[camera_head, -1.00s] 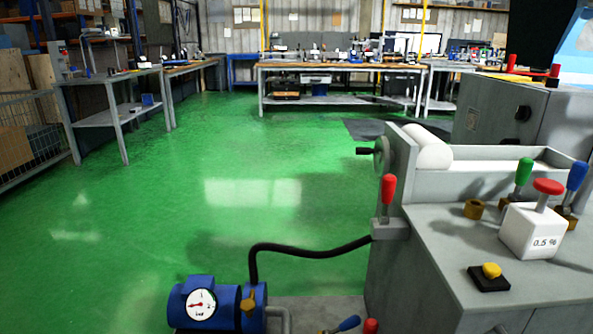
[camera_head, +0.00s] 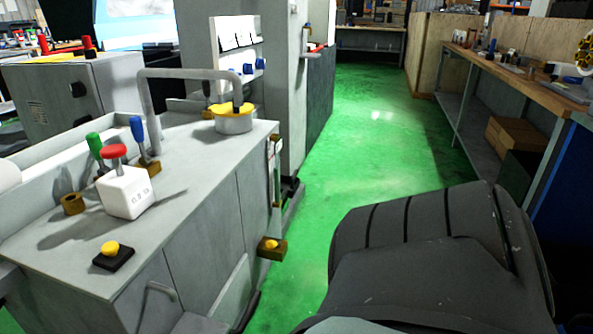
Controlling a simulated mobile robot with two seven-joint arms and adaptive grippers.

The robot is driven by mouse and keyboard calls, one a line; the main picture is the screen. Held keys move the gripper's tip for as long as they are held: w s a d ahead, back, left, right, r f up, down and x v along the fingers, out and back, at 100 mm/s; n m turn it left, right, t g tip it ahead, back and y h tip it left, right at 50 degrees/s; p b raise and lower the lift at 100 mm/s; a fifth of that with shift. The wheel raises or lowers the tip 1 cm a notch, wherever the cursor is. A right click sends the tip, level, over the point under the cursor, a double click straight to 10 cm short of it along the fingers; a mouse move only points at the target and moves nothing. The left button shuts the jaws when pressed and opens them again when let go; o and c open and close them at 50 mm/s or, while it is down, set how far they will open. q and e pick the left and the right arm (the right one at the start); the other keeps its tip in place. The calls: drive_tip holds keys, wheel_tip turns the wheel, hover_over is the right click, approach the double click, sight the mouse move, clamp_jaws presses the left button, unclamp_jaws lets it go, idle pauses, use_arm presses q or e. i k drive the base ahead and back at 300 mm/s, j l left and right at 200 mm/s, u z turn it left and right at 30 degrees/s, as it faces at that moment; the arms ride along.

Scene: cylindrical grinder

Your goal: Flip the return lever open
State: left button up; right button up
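The grinder's grey housing (camera_head: 215,160) fills the left of the head view. On its top stand a lever with a green handle (camera_head: 94,143) and a lever with a blue handle (camera_head: 137,129), both close to upright. A white box with a red knob (camera_head: 113,151) stands in front of them. I cannot tell which lever is the return lever, as no label shows. The lever with a red handle seen earlier is out of view. Neither gripper shows.
A yellow button (camera_head: 110,247) on a black base sits near the housing's front edge. A yellow-rimmed pot (camera_head: 233,120) stands under a bent grey pipe (camera_head: 148,95). A brass block (camera_head: 270,249) sticks out at the side. Green floor (camera_head: 385,130) is clear toward a long workbench (camera_head: 510,75).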

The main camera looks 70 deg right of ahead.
sight(269, 245)
drive_tip(key=z, duration=1.9)
drive_tip(key=i+l+u, duration=0.1)
drive_tip(key=u, duration=0.25)
drive_tip(key=l+u, duration=0.3)
drive_tip(key=i+l+u, duration=0.1)
drive_tip(key=u, duration=0.25)
drive_tip(key=l+u, duration=0.4)
drive_tip(key=l, duration=0.7)
drive_tip(key=l+u, duration=0.1)
drive_tip(key=l, duration=1)
